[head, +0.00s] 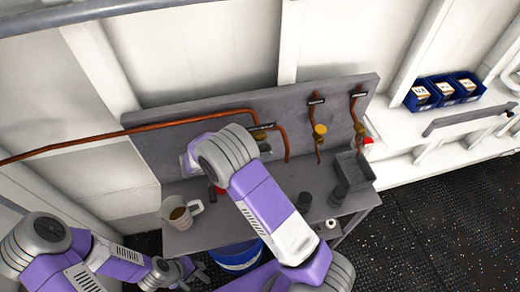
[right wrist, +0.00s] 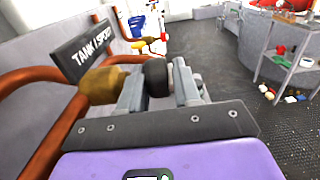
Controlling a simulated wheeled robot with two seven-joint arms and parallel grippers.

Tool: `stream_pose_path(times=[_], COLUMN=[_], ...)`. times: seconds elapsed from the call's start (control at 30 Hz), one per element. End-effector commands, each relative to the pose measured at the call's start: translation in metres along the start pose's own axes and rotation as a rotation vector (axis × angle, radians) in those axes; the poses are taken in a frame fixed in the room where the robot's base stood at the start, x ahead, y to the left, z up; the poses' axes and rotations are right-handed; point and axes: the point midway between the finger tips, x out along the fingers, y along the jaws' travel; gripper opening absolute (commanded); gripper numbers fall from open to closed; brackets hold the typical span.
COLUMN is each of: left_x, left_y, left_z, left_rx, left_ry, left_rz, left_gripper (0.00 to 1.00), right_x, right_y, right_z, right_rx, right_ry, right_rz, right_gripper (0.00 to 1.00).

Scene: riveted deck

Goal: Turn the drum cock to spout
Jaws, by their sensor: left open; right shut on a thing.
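The drum cock has a brass body (right wrist: 103,86) on a copper pipe, beside a black label plate reading TANK / SPOUT (right wrist: 84,53). In the right wrist view my right gripper (right wrist: 158,80) is shut on its dark rounded handle (right wrist: 155,76). In the head view the cock's brass (head: 259,136) shows under its label, and my purple right arm hides the fingers. Which way the handle points is hard to tell. My left gripper (head: 182,272) is open and empty at the lower left, away from the bench. A jug (head: 178,213) with brown contents stands on the bench's left end.
Two more valves, one with a yellow part (head: 320,131), sit on the grey back panel (head: 225,106) to the right. A blue drum (head: 236,257) stands below. Blue bins (head: 444,91) line a right shelf.

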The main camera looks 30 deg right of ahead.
Motion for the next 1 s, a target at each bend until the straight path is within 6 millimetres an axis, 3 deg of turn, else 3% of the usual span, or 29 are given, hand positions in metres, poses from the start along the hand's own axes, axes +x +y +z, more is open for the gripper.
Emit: stream_pose_path(times=[0.47,0.5,0.6,0.87,1.0], left_x=[-0.0001,-0.0001,-0.0001,-0.0001,0.0021], left_y=[0.0001,0.0000,0.0000,0.0001,-0.0008], left_z=[0.0000,0.0000,0.0000,-0.0001,-0.0001], left_rx=[0.000,0.000,0.000,0.000,0.000], left_ry=[0.000,0.000,0.000,0.000,0.000], left_rz=[0.000,0.000,0.000,0.000,0.000], left_gripper=[0.43,0.43,0.43,0.43,0.43], right_x=[0.0002,0.0002,0.0002,-0.0002,-0.0097], right_y=[-0.0002,-0.0003,-0.0003,-0.0001,0.0003], right_z=[-0.0009,-0.0009,-0.0008,-0.0006,-0.0013], right_rx=[-0.001,-0.001,-0.001,-0.001,0.001], right_ry=[-0.013,-0.012,-0.012,-0.011,-0.011], right_rz=[-0.001,-0.001,-0.001,0.000,0.001], right_gripper=[0.02,0.37,0.52,0.53,0.53])
